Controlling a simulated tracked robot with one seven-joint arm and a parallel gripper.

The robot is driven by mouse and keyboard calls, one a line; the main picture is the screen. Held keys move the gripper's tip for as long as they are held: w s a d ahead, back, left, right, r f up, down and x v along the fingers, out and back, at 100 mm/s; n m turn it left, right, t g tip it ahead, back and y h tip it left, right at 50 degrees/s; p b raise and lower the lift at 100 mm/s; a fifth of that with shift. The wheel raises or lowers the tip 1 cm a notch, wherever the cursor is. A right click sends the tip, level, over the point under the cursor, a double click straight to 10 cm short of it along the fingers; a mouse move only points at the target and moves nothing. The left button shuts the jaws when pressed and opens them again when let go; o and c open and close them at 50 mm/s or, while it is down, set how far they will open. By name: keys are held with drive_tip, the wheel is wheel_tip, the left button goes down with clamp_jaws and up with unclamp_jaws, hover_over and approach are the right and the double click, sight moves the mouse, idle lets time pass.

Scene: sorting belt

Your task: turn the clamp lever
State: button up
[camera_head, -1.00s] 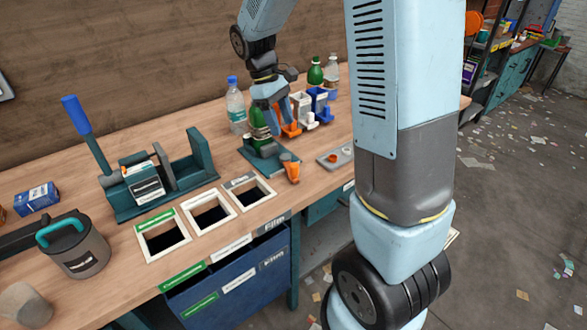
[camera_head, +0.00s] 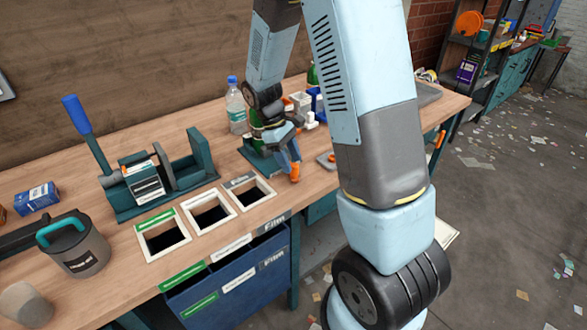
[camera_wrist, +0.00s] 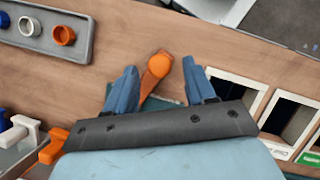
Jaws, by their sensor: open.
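The orange clamp lever (camera_head: 295,175) sticks out from the green clamp base (camera_head: 246,149) towards the bench's front edge. My gripper (camera_head: 288,162) is low over the lever and hides part of it. In the wrist view my gripper (camera_wrist: 162,82) is open, with one blue finger on each side of the lever (camera_wrist: 158,68). The lever's round orange end shows beyond the fingertips, nearer the left finger. I cannot tell whether either finger touches it. A green bottle (camera_head: 256,124) stands in the clamp, partly hidden by my arm.
White-framed bin openings (camera_head: 249,192) lie just left of my gripper. A grey tray with coloured rings (camera_wrist: 45,30) shows in the wrist view. A clear bottle with a blue cap (camera_head: 236,108) and small orange, white and blue holders stand behind.

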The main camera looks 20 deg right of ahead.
sight(292, 164)
drive_tip(key=shift+x, duration=1.85)
clamp_jaws()
